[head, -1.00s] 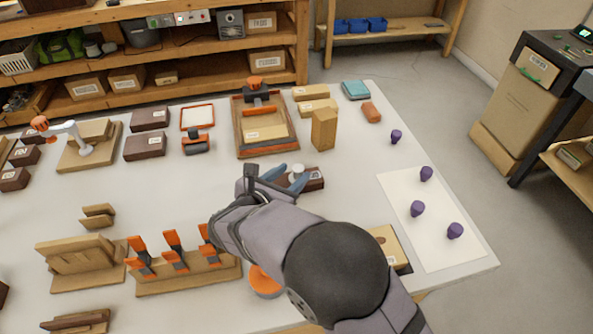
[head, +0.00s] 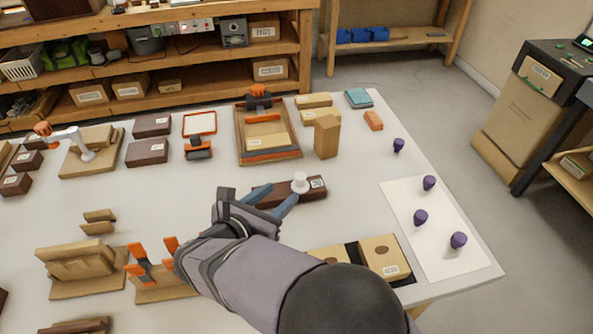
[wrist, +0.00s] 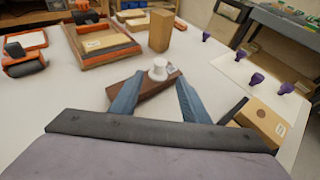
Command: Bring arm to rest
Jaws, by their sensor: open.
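My gripper (head: 262,199) is open above the white bench (head: 180,208), with its two blue-grey fingers pointing away from my arm. In the wrist view the fingers of my gripper (wrist: 157,100) stand apart on either side of a dark brown block (wrist: 140,92). The brown block (head: 310,187) carries a white knob (head: 300,182) and a small label. The knob also shows in the wrist view (wrist: 158,70), beyond the space between the fingertips. I cannot tell whether the fingers touch the block. My forearm hides part of the near bench.
An upright wooden block (head: 326,137) and a wooden tray with an orange-handled tool (head: 258,92) stand beyond. Purple pegs (head: 429,183) stand on a white sheet (head: 440,255) at right. A cardboard box (head: 385,257) lies near my forearm. Orange clamps (head: 139,262) stand at left.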

